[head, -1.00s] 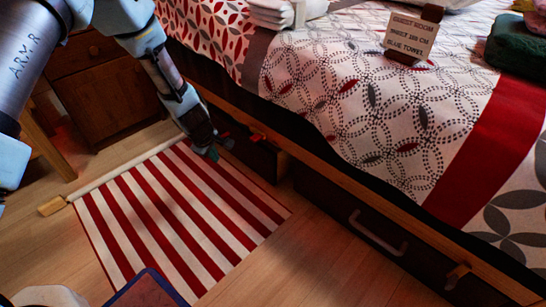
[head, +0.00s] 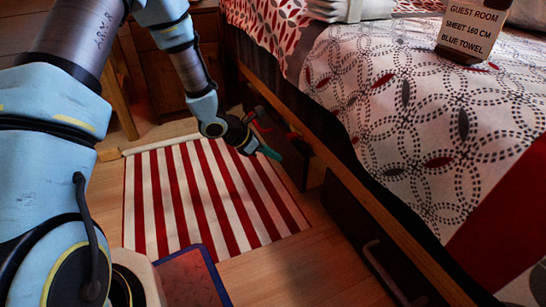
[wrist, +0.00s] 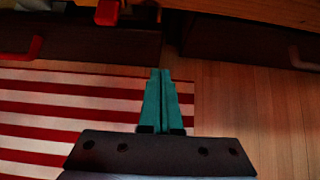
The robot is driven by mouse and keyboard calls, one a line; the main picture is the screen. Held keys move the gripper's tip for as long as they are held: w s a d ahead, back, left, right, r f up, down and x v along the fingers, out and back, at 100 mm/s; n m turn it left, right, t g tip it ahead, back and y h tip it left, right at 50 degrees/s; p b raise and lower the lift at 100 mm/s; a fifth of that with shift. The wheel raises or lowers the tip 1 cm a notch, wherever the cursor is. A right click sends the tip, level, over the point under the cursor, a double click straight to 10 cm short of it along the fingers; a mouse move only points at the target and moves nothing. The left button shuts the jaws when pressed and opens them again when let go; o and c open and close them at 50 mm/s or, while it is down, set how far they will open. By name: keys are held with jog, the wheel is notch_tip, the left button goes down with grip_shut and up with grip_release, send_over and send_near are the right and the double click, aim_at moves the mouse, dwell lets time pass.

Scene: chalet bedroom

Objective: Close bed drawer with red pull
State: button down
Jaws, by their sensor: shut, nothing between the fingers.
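The bed drawer with the red pull (wrist: 36,46) has a dark front (wrist: 85,44) at the left of the wrist view. In the head view its dark front (head: 287,157) is low under the bed's wooden rail, partly behind my gripper. My gripper (head: 268,153) is shut and empty, with teal fingers. In the wrist view the fingers (wrist: 160,74) point at the floor gap just right of this drawer's front, with the red pull off to their left. I see no clear contact.
A second dark drawer with a bar pull (head: 384,270) is further right. A red-and-white striped rug (head: 205,200) covers the floor beside the bed. A bedside cabinet (head: 165,80) stands behind.

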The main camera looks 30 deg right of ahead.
aim_at(304, 162)
jog(key=d+f+b, duration=0.1)
jog(key=d, duration=0.1)
jog(key=d+f+b, duration=0.1)
jog(key=d, duration=0.1)
jog(key=d+f+b, duration=0.1)
jog(key=d+f, duration=0.1)
jog(key=d, duration=0.1)
jog(key=shift+s, duration=0.4)
jog(key=shift+d, duration=0.4)
jog(key=shift+s+d, duration=0.1)
